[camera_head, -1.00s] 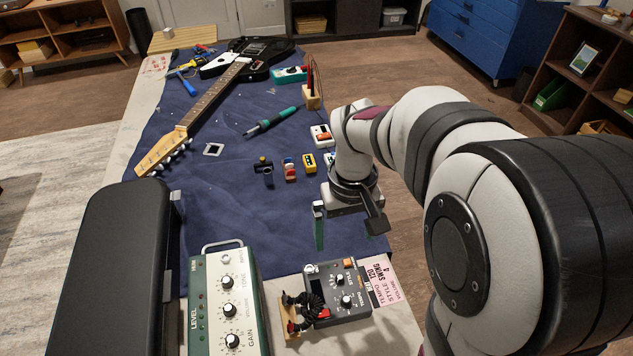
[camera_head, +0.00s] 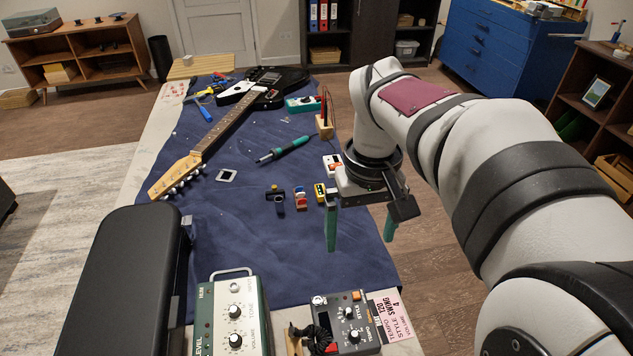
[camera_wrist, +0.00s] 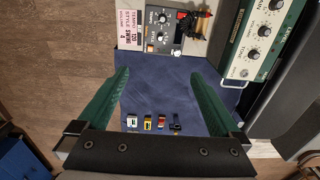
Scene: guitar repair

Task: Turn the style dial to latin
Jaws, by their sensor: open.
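The grey control box (camera_head: 340,322) stands at the front edge of the blue mat in the head view, partly cut off below. A pink card (camera_head: 392,316) next to the box reads tempo 120, style swing, volume 4. My gripper (camera_head: 359,245) hangs open and empty above the mat, its green fingers behind the box and apart from it.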

